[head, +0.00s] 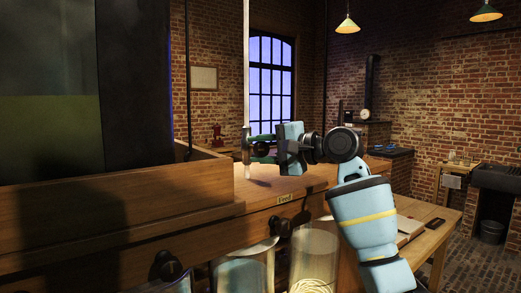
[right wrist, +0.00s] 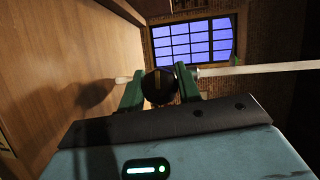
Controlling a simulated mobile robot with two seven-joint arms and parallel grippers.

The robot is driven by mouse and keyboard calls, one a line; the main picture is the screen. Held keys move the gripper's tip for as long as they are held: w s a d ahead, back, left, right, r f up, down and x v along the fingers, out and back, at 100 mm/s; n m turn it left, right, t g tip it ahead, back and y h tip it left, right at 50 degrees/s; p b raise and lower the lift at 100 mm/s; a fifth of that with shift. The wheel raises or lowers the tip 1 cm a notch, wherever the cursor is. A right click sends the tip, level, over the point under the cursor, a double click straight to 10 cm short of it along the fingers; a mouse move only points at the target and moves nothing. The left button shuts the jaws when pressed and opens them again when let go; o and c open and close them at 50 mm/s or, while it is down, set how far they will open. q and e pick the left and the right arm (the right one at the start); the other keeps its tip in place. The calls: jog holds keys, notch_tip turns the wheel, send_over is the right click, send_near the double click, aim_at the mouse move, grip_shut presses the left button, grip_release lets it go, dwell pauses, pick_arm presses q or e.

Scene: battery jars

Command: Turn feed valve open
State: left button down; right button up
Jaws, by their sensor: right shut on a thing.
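The feed valve knob (right wrist: 161,84) is round and black with a yellowish stripe across its face in the right wrist view. It sits on a thin pale upright tube (head: 246,75), which runs sideways in the right wrist view. My right gripper (head: 262,149) is shut on the knob, with a green finger on either side of it. In the head view the fingers partly hide the knob. A small plate reading "Feed" (head: 285,197) is on the wooden front below. My left gripper is not in view.
A large wooden trough (head: 120,200) with a dark tank fills the left. Black knobs (head: 281,227) stick out from the front, above glass jars (head: 314,255). A wooden bench (head: 432,215) stands to the right, with open brick floor (head: 480,265) beyond it.

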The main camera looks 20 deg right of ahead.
jog(key=shift+f+n, duration=0.25)
jog(key=shift+n, duration=0.15)
jog(key=o, duration=1)
jog(key=shift+c, duration=0.2)
jog(key=shift+r, duration=0.15)
jog(key=v, duration=0.8)
jog(key=shift+a, duration=0.1)
